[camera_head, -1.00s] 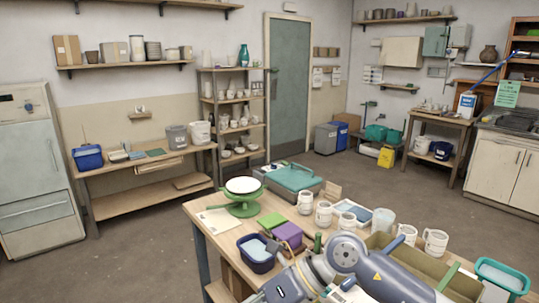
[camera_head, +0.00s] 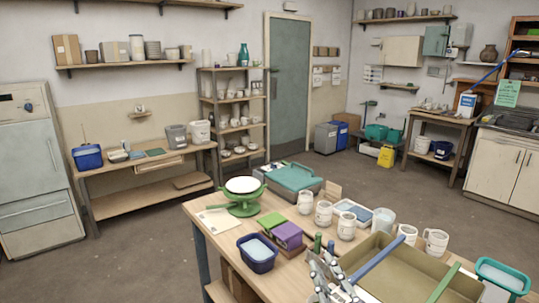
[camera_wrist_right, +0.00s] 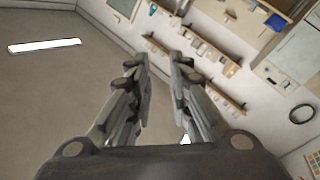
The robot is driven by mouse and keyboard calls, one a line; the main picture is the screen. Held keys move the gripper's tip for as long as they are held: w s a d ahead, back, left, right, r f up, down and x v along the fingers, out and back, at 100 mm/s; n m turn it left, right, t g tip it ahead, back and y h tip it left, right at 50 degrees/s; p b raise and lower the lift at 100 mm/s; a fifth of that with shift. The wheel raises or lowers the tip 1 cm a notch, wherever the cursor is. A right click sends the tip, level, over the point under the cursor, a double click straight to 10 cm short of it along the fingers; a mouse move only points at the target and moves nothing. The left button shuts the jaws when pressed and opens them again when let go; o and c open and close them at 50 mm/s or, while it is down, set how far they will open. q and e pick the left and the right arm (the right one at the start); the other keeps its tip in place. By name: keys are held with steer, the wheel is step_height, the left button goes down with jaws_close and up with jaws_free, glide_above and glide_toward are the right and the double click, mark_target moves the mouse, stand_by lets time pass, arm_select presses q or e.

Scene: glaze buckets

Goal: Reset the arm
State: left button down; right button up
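My right gripper (camera_head: 322,262) shows at the bottom edge of the head view, in front of the near side of the work table (camera_head: 222,258). Its fingers point upward and hold nothing that I can see. In the right wrist view the fingers of my right gripper (camera_wrist_right: 160,62) stand apart with an empty gap between them. That view is tilted and looks past the fingers toward the walls and shelves of the room. Most of my right arm is out of the head view. My left gripper is not in view.
The table holds a green banding wheel (camera_head: 243,203), a blue tub (camera_head: 257,252), a purple block (camera_head: 287,235), several white mugs (camera_head: 346,225), a teal case (camera_head: 292,178) and an olive tray (camera_head: 410,262) with a blue-handled tool (camera_head: 376,259) across it. The floor (camera_head: 140,265) left of the table is clear.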

steer(key=s+d+f+m+g+h, duration=0.2)
steer(key=d+f, duration=0.1)
steer(key=f, duration=0.2)
steer(key=s+d+f+m+g+h, duration=0.1)
steer(key=s+d+f+g, duration=0.1)
steer(key=f, duration=0.4)
steer(key=s+d+f+m+g, duration=0.2)
steer(key=s+f+g, duration=0.4)
steer(key=s+f, duration=0.45)
steer(key=s+d+f+m+g, duration=0.15)
steer(key=s+f+g, duration=0.5)
steer(key=s, duration=0.65)
step_height(320, 180, down, 26)
steer(key=s, duration=0.2)
steer(key=s+d+f+g, duration=0.1)
steer(key=s+d+f, duration=0.2)
steer(key=s+f, duration=1.2)
steer(key=shift+s+d+f+n, duration=0.15)
steer(key=shift+s+f+n, duration=0.2)
steer(key=shift+s, duration=0.4)
steer(key=shift+r+g, duration=0.1)
steer(key=shift+g, duration=0.15)
